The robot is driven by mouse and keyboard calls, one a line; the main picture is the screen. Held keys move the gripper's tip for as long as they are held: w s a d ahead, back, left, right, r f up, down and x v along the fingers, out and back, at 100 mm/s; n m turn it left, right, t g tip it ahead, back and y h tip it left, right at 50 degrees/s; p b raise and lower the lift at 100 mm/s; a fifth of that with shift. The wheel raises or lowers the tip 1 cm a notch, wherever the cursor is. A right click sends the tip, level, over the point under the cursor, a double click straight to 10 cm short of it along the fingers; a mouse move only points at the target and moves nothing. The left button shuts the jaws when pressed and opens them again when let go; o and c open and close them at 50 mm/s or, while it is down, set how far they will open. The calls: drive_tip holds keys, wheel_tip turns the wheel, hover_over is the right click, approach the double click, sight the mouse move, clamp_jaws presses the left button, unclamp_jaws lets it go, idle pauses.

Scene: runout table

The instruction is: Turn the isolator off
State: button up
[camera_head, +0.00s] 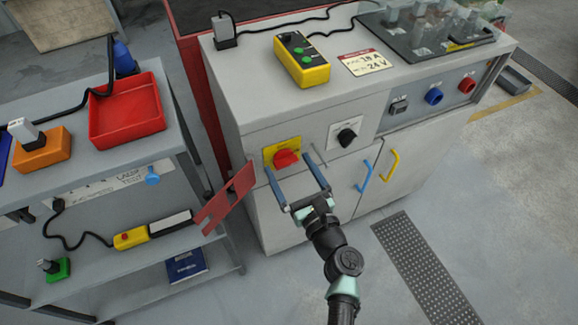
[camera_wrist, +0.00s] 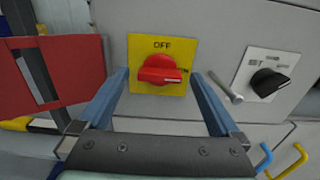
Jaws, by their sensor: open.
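The isolator is a red rotary knob (camera_head: 286,159) on a yellow plate (camera_head: 269,146) on the front of the grey cabinet. In the wrist view the red knob (camera_wrist: 160,70) lies with its handle roughly horizontal, pointing right. The plate reads OFF above the knob, and a small mark at its right is partly hidden. My gripper (camera_head: 290,163) is open and empty in front of the plate. In the wrist view my gripper (camera_wrist: 158,75) has one blue finger on each side of the knob, with gaps; I cannot tell whether the fingertips reach its depth.
A black knob (camera_head: 347,137) on a white plate sits right of the isolator, with a thin metal rod (camera_wrist: 225,88) between them. A red panel (camera_head: 228,198) hangs close at the left. Blue (camera_head: 363,176) and yellow (camera_head: 389,163) door handles are below right. A shelf cart stands left.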

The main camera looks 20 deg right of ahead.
drive_tip(key=shift+w, duration=0.55)
drive_tip(key=c, duration=1.4)
